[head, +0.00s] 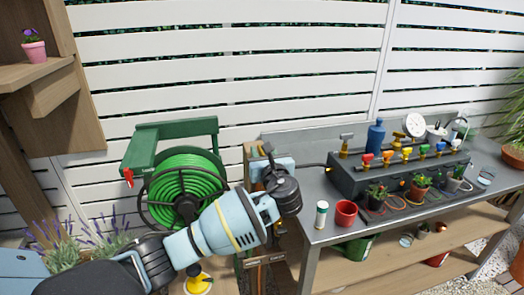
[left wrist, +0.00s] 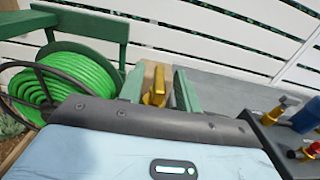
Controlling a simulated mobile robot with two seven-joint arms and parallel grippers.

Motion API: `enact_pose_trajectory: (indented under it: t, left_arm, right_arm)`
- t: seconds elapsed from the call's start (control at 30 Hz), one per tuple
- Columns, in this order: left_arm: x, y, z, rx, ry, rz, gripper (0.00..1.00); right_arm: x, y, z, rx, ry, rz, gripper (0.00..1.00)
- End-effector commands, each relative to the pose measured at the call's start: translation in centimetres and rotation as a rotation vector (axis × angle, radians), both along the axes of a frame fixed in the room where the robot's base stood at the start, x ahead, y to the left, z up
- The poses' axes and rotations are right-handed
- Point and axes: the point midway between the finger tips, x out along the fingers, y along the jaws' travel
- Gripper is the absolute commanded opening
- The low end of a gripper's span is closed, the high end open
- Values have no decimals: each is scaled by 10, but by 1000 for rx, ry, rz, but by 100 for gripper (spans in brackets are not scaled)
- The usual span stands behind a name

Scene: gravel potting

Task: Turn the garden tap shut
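The garden tap (left wrist: 155,88) is brass-coloured and stands against a wooden post (left wrist: 150,70) in the left wrist view. My left gripper (left wrist: 158,84) has its two greenish fingers apart, one on each side of the tap. The left finger looks very close to the tap; I cannot tell if it touches. A small gap shows on the right side. In the head view my left arm and wrist (head: 284,190) reach the post (head: 252,158) and hide most of the tap. My right gripper is in neither view.
A green hose reel (head: 186,190) stands left of the post. To the right, a grey bench (head: 320,238) holds a red cup (head: 346,213), a white-capped tube (head: 321,214), and a dark rack (head: 352,180) with several coloured valves. A white slatted fence (head: 270,80) closes the back.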

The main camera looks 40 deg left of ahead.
Motion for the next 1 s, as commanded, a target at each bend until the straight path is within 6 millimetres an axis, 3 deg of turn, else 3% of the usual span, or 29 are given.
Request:
enact_pose_trajectory:
  t: [0.47,0.73,1.0]
  left_arm:
    - [10,11,0,-1,-1,-1,34]
    - [9,11,0,-1,-1,0,0]
    - [9,11,1,0,0,-11,0]
  right_arm:
    - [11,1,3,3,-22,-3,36]
    - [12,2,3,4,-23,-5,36]
    - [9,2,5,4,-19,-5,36]
